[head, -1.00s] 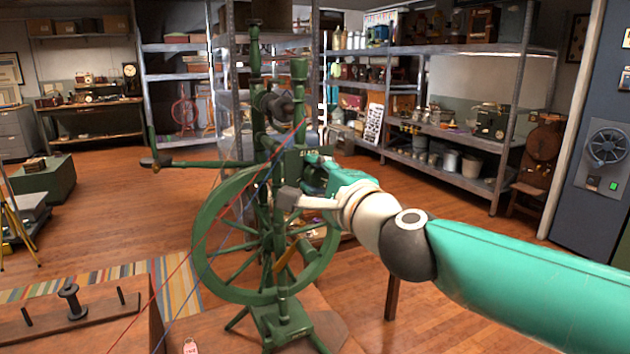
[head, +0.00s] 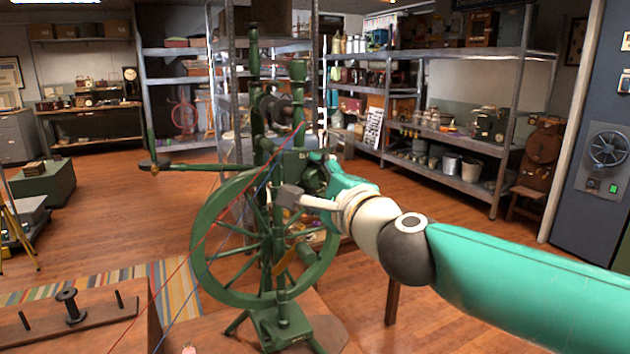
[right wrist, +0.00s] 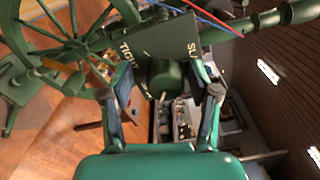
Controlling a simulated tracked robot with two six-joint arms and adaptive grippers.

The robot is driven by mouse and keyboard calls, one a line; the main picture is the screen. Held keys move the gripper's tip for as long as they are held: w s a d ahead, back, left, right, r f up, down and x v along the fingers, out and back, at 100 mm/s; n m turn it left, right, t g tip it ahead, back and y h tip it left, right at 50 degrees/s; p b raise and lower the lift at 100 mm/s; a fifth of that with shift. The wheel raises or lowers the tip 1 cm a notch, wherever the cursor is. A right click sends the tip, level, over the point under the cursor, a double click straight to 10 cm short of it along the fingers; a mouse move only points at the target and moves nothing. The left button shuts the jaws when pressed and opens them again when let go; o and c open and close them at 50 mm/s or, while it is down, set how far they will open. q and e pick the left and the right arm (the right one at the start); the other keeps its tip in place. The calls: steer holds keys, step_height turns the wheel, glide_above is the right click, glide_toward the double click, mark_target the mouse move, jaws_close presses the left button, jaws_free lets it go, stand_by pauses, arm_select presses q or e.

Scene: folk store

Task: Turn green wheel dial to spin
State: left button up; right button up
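A green spinning wheel stands in the middle of the head view, with a large spoked drive wheel (head: 205,252). In the right wrist view a round green dial (right wrist: 166,78) sits under a dark green plate (right wrist: 160,42) lettered "TIGHT" and "SL...", the rest of which is covered by a finger. My right gripper (right wrist: 163,85) is open, with one finger on each side of the dial and a visible gap to it. In the head view my right gripper (head: 302,180) is at the upper right of the drive wheel, and the dial is hidden. My left gripper is out of view.
Red and blue threads cross in front of the spinning wheel. A wooden stand with a dark spool (head: 70,303) is at the lower left. Metal shelves (head: 450,150) line the back right. Open floor lies left and right.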

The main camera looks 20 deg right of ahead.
steer(key=shift+s+r, duration=0.15)
steer(key=shift+s, duration=0.25)
steer(key=s, duration=1.1)
steer(key=shift+d, duration=0.4)
steer(key=shift+s, duration=0.1)
